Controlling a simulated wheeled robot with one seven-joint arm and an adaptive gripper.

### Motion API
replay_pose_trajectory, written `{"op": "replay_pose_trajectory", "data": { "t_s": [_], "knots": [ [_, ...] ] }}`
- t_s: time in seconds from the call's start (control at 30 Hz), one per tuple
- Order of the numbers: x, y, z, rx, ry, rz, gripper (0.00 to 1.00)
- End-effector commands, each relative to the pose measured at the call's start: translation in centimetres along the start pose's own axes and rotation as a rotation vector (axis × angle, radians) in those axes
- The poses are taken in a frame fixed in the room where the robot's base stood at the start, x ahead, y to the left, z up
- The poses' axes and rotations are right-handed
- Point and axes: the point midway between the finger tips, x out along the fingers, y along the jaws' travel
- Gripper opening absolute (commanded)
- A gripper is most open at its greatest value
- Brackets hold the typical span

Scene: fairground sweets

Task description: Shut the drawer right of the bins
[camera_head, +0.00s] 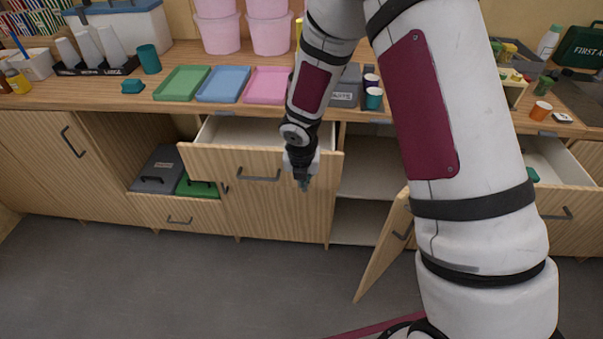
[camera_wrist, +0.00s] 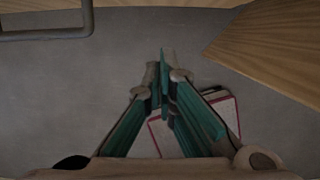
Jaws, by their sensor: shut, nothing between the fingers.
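A wooden drawer (camera_head: 225,160) stands pulled out under the counter, its white inside showing from above. It is right of a grey bin (camera_head: 158,168) and a green bin (camera_head: 197,188), which sit in an open compartment. Its front has a dark bar handle (camera_head: 259,178). My gripper (camera_head: 304,186) points down near the right part of that drawer front; I cannot tell whether it touches. In the wrist view my gripper (camera_wrist: 166,58) has its teal fingers together, with nothing between them. A dark handle (camera_wrist: 45,36) shows at the top left there.
A cupboard door (camera_head: 383,250) hangs open right of the drawer, beside empty shelves; a wooden panel (camera_wrist: 270,45) shows right in the wrist view. Another drawer (camera_head: 555,205) is open at far right. Trays (camera_head: 223,84) and pink tubs (camera_head: 270,35) stand on the counter.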

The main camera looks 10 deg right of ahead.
Motion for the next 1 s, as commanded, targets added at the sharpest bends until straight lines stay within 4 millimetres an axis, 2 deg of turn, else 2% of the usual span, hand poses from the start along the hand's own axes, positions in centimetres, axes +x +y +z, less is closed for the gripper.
{"op": "replay_pose_trajectory", "data": {
  "t_s": [0.1,0.27,0.4,0.6,1.0],
  "knots": [
    [2.1,0.0,-0.1,-0.002,0.002,-0.003,0.0],
    [4.1,0.0,0.2,0.002,-0.001,-0.001,0.0],
    [4.3,-0.1,2.0,0.006,-0.003,0.001,0.0],
    [4.7,-0.1,3.6,0.003,-0.003,0.0,0.0],
    [4.7,0.0,3.9,0.002,-0.002,0.0,0.0]
  ]
}}
